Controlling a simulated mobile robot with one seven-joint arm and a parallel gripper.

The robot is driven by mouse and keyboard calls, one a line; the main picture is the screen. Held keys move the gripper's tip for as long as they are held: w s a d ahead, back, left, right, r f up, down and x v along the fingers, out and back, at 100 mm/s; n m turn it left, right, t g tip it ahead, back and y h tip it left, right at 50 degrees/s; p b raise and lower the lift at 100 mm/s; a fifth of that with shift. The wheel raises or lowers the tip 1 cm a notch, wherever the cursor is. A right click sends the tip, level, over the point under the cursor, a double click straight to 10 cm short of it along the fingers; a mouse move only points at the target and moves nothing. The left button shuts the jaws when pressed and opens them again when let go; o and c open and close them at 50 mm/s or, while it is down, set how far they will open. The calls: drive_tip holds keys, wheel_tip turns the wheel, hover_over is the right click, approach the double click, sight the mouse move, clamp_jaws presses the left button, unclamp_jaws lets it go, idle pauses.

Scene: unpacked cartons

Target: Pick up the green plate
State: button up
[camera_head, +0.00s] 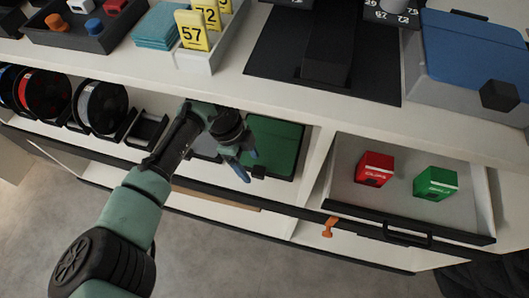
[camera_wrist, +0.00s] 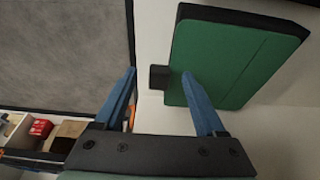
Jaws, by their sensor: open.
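The green plate (camera_head: 274,146) is a flat dark-edged slab on the shelf below the worktop, right of my gripper in the head view. It also shows in the wrist view (camera_wrist: 228,60), with a small dark tab on its left edge. My gripper (camera_head: 249,165) is at the plate's left front side. In the wrist view my gripper (camera_wrist: 157,82) has its two blue fingers spread apart with nothing held between them. The right finger overlaps the plate in that view, and the left finger is clear of it. I cannot tell whether the right finger touches the plate.
An open drawer (camera_head: 400,228) to the right holds a red box (camera_head: 374,169) and a green box (camera_head: 436,183). An orange clamp-like thing (camera_head: 329,227) hangs at the front edge. Spools (camera_head: 99,107) stand on the shelf to the left. The worktop (camera_head: 225,82) runs above the shelf.

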drive_tip(key=shift+s+d+f, duration=0.2)
drive_tip(key=shift+d+f, duration=0.05)
drive_tip(key=shift+d, duration=0.25)
drive_tip(key=shift+s+d+f, duration=0.15)
drive_tip(key=shift+d+f, duration=0.05)
drive_tip(key=shift+d, duration=0.25)
drive_tip(key=shift+f+b, duration=0.15)
drive_tip(key=shift+b, duration=0.15)
clamp_jaws()
